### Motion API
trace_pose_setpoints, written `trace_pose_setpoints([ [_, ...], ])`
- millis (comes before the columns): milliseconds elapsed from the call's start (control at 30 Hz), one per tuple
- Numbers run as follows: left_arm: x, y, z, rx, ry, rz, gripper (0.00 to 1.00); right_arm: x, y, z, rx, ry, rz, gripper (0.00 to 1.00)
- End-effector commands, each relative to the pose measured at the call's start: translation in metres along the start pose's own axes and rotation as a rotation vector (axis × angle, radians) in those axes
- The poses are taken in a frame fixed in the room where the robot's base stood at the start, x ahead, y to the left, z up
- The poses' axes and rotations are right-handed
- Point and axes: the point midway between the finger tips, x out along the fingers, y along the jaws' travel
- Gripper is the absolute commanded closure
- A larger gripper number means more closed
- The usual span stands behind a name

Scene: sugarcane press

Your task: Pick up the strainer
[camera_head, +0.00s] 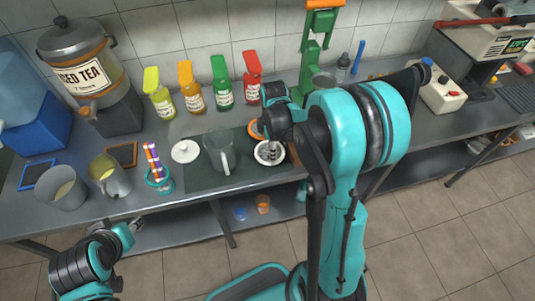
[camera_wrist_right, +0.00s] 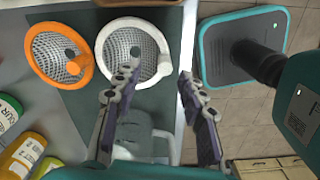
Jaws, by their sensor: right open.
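Two strainers lie on the dark mat: one with a white rim (camera_head: 269,153) and one with an orange rim (camera_head: 256,129), partly hidden by my right arm. In the right wrist view, the white-rimmed strainer (camera_wrist_right: 133,50) and the orange-rimmed strainer (camera_wrist_right: 60,54) lie side by side, mesh facing up. My right gripper (camera_wrist_right: 154,85) is open and empty, its left finger overlapping the white rim's lower edge in the picture and its right finger beyond the mat's edge. Contact cannot be told. My left gripper (camera_head: 128,234) hangs low in front of the counter, away from the strainers; its opening is unclear.
A clear pitcher (camera_head: 220,152) stands beside the strainers, with a white lid (camera_head: 185,151) to its left. Several sauce bottles (camera_head: 221,83) and a green press (camera_head: 312,60) stand behind.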

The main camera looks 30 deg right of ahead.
Motion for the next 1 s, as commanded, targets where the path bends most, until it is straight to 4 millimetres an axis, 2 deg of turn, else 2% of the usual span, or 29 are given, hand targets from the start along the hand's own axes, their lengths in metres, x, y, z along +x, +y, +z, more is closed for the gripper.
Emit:
trace_pose_setpoints([
  [200,0.015,0.000,0.011,0.000,0.000,0.000,0.60,0.035,-0.006,0.001,0.001,0.000,0.001,0.59],
  [300,0.018,0.000,0.013,0.000,0.000,0.000,0.60,0.046,-0.006,0.001,0.001,0.000,0.001,0.59],
  [533,0.017,0.000,0.012,0.000,0.000,0.000,0.60,0.046,-0.006,0.001,0.001,0.000,0.001,0.59],
  [600,0.017,0.000,0.012,0.000,0.000,0.000,0.60,0.046,-0.006,0.001,0.001,0.000,0.001,0.77],
  [700,0.017,0.000,0.012,0.000,0.000,0.000,0.60,0.045,-0.006,0.001,0.001,0.000,0.001,1.00],
  [1000,0.017,0.000,0.012,0.000,0.000,0.000,0.60,0.045,-0.006,0.001,0.001,0.000,0.001,1.00],
])
